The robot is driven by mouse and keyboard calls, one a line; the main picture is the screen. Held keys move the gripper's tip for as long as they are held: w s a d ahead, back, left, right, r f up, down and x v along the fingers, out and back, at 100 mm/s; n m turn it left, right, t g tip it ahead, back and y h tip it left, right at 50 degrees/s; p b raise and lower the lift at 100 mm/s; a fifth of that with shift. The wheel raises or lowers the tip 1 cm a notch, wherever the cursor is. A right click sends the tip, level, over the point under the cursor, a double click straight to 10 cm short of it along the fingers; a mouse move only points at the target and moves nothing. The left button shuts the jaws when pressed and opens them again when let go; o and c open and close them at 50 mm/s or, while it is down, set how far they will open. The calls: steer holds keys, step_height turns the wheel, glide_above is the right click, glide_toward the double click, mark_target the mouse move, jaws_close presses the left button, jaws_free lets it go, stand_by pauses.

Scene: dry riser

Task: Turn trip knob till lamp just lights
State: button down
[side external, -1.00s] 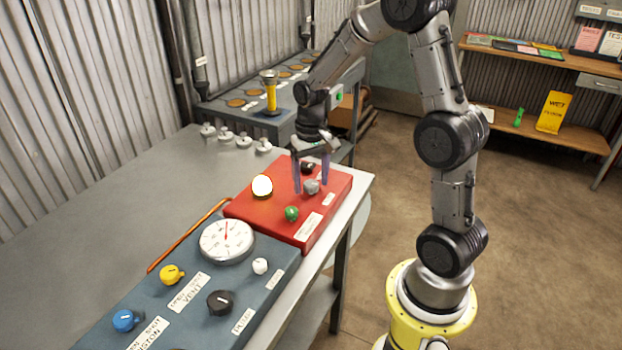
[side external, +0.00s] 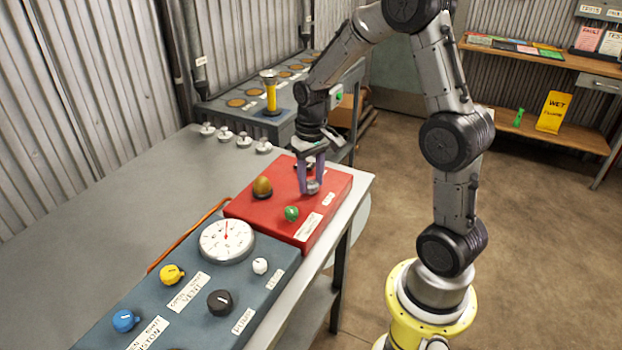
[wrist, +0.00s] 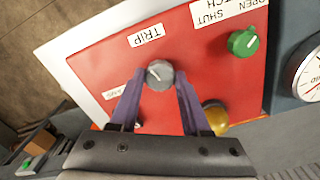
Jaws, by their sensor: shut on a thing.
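The grey trip knob (side external: 313,187) sits on the red panel (side external: 262,217), by the TRIP label in the wrist view (wrist: 148,36). My gripper (side external: 311,190) points down over the panel, its purple fingers closed on the sides of the knob. In the wrist view the grey knob (wrist: 160,74) shows between the two fingertips. The lamp (side external: 262,187) is a dull amber dome, unlit, left of my gripper. It also shows in the wrist view (wrist: 216,117), partly behind a finger.
A green knob (side external: 292,213) stands near the front of the red panel. A dark knob is partly hidden behind my fingers. A blue-grey panel (side external: 150,300) with a round dial (side external: 227,240) and several knobs lies nearer the camera. Bare grey bench is at left.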

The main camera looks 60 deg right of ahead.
mark_target(311, 183)
steer(key=shift+c, duration=1.8)
jaws_free()
steer(key=shift+r, duration=0.15)
step_height(311, 183, up, 14)
steer(key=shift+f, duration=0.2)
